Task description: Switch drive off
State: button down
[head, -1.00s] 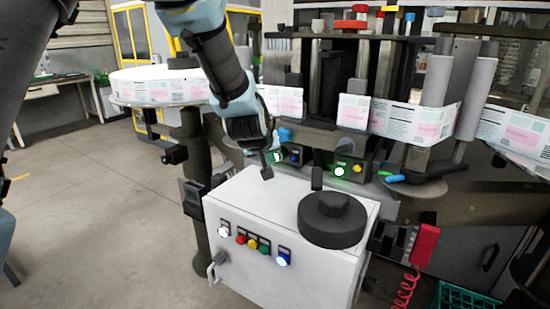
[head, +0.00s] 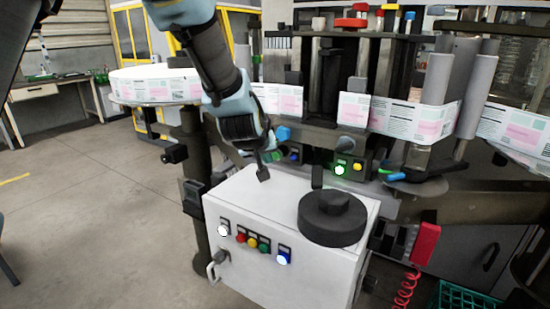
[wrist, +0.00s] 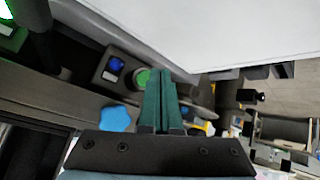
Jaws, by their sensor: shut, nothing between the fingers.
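My gripper (head: 263,174) is shut and empty, just above the rear part of the white control cabinet's top (head: 245,188). In the wrist view the shut green fingers (wrist: 165,75) overlap a green button (wrist: 142,78) beside a blue button (wrist: 115,65). The cabinet front carries a lit white button (head: 223,230), small red (head: 241,238), yellow (head: 252,243) and green (head: 264,248) ones, a lit blue button (head: 283,258) and a dark rotary knob (head: 221,257). Behind the cabinet, a box has a lit green button (head: 340,170) and a yellow one (head: 357,167). Labels are too small to read.
A black round part (head: 333,219) sits on the cabinet's right side. A blue knob (head: 283,133) is close behind my gripper, also in the wrist view (wrist: 116,118). A label web (head: 400,117) runs behind. The floor left of the cabinet is clear.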

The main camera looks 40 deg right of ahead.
jog(key=shift+s+a+b, duration=0.2)
jog(key=shift+a+b, duration=0.05)
jog(key=shift+a, duration=0.55)
jog(key=shift+s+a+b, duration=0.25)
jog(key=shift+a, duration=0.55)
jog(key=shift+s+a+b, duration=0.2)
jog(key=shift+a+b, duration=0.05)
jog(key=shift+a, duration=0.55)
